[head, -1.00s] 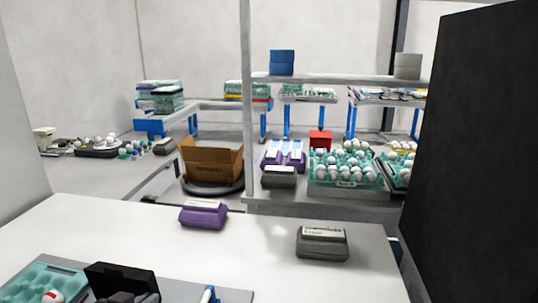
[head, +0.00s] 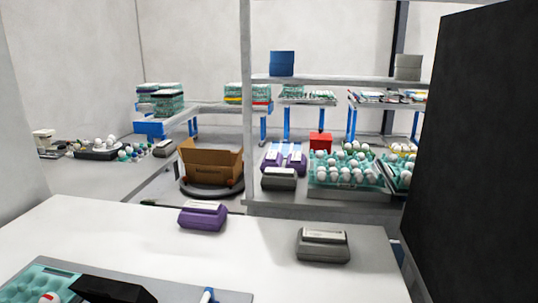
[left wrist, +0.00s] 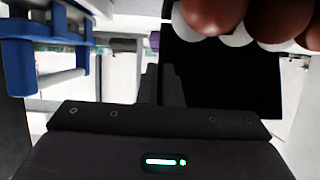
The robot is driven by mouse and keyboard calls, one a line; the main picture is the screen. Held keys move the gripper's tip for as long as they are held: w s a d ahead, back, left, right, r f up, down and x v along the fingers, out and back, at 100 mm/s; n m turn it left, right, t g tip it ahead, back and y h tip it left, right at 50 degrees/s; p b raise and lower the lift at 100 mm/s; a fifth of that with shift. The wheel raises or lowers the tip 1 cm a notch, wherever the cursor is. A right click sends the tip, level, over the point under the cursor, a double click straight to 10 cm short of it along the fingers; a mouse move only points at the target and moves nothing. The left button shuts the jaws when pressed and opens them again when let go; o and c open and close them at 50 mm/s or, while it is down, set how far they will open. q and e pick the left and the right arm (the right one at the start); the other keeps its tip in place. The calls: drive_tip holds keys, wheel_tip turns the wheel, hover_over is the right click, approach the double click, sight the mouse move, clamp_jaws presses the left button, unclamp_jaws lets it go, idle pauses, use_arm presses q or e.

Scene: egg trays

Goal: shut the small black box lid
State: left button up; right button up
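The small black box's lid (head: 112,290) shows at the bottom left of the head view, tilted low; the box under it is cut off by the frame edge. In the left wrist view a flat black panel (left wrist: 225,80), apparently the lid, stands just beyond and right of my left gripper (left wrist: 161,72). The fingers are dark, close together and appear shut with nothing between them. Whether they touch the panel cannot be told. My left gripper is not clearly visible in the head view. My right gripper is in neither view.
A teal egg tray (head: 40,283) lies left of the box. A blue-and-white item (head: 208,295) is to its right. A purple carton (head: 203,215) and a grey carton (head: 323,246) stand on the white table (head: 262,262). Brown and white eggs (left wrist: 275,20) are close in the wrist view.

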use_arm(q)
drive_tip(key=shift+s+a+f+p, duration=0.1)
drive_tip(key=shift+s+f+p, duration=0.3)
drive_tip(key=shift+s, duration=0.2)
drive_tip(key=shift+s+a+f, duration=0.1)
drive_tip(key=shift+s+f, duration=0.4)
drive_tip(key=shift+o, duration=0.9)
drive_tip(key=shift+s+p, duration=0.4)
drive_tip(key=shift+p, duration=0.1)
drive_tip(key=shift+s+a+f+p, duration=0.15)
drive_tip(key=shift+s+f+p, duration=0.05)
drive_tip(key=shift+s+p, duration=0.75)
drive_tip(key=shift+s+a+f+p, duration=0.1)
drive_tip(key=shift+s+f+p, duration=0.1)
drive_tip(key=shift+s, duration=0.5)
drive_tip(key=shift+s+a+f+p, duration=0.1)
drive_tip(key=shift+s+f, duration=0.05)
drive_tip(key=shift+s, duration=0.55)
